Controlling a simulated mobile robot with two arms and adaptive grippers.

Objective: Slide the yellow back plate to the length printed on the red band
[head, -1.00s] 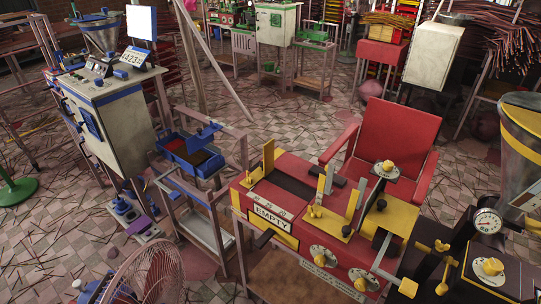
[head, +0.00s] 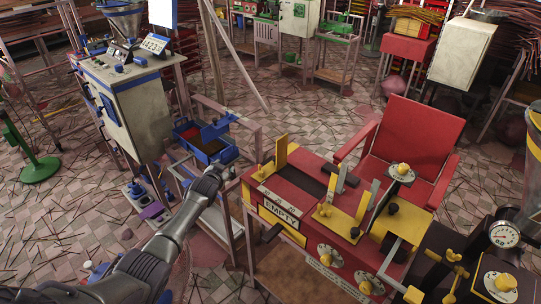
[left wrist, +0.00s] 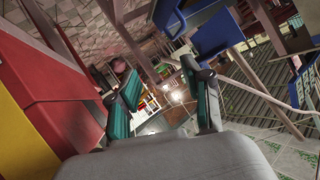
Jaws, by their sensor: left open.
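The yellow back plate (head: 281,152) stands upright at the left end of the red machine's top (head: 300,190). A dark strip of the bed lies to its right. A red band with small pale marks (head: 277,199) runs along the front top edge; I cannot read its length. My left gripper (head: 229,172) is left of the machine, apart from the plate. In the left wrist view the same gripper (left wrist: 163,88) is open and empty, its teal pads spread. The machine's red side (left wrist: 58,95) fills the left there; the plate is not recognisable in it. My right gripper is not in view.
A blue tray (head: 215,155) on a metal stand is just behind my left gripper; blue parts (left wrist: 205,30) also show in the left wrist view. Yellow upright plates (head: 362,205) and knobs crowd the machine's right half. A red chair (head: 415,140) stands behind it.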

